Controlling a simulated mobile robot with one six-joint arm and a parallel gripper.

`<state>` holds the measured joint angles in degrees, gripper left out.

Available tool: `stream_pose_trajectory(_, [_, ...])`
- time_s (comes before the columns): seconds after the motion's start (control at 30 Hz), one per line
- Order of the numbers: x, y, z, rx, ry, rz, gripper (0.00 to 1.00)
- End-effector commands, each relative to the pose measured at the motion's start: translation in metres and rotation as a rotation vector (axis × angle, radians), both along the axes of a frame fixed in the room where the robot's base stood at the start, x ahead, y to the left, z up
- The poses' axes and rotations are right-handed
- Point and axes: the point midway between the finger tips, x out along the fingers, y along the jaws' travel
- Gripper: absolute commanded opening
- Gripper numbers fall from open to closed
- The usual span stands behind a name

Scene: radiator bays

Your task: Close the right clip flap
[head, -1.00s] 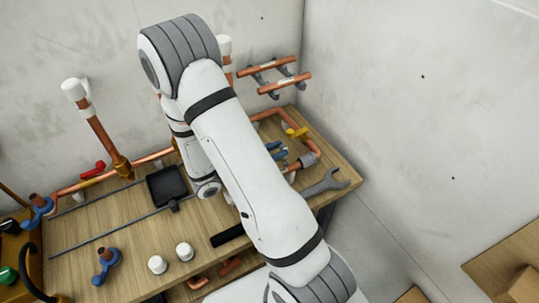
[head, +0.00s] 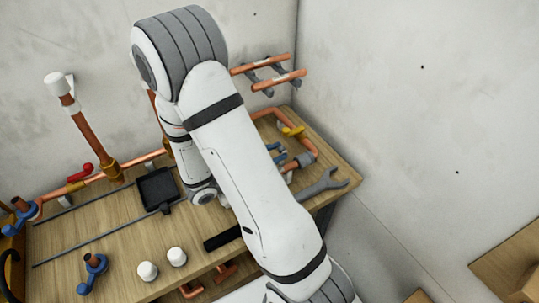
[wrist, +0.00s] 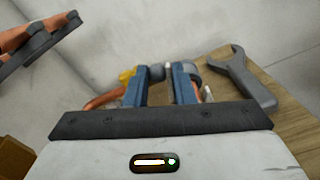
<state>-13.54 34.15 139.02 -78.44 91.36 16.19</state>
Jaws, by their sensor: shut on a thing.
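My gripper's two blue fingers stand in the middle of the wrist view (wrist: 159,88), with a narrow gap between them. In the head view the gripper (head: 278,152) shows only as blue bits past my arm. The fingers are shut on a small grey part (wrist: 157,72), which seems to be the right clip flap; the fingers hide most of it. I cannot tell how far the flap is closed.
A grey wrench (head: 325,184) lies near the bench's right edge. A yellow fitting (head: 292,131) sits on the copper pipe behind. Two copper pipes on grey brackets (head: 272,79) stick out above. A black tray (head: 158,189) and white caps (head: 177,256) lie left of my arm.

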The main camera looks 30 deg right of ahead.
Motion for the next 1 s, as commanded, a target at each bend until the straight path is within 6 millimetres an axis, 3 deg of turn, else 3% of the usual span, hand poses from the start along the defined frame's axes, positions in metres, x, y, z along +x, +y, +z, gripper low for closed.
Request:
stream_pose_trajectory(0.1, [0.000, -0.001, 0.000, 0.001, 0.001, -0.001, 0.00])
stream_pose_trajectory(0.13, [0.000, 0.000, 0.000, 0.000, 0.001, -0.001, 0.25])
stream_pose_trajectory(0.3, [0.000, 0.000, 0.000, 0.000, 0.001, 0.000, 0.39])
stream_pose_trajectory(0.63, [0.001, 0.006, 0.000, 0.000, 0.001, 0.003, 0.39])
stream_pose_trajectory(1.0, [-0.001, 0.061, -0.001, 0.000, 0.000, 0.004, 0.39])
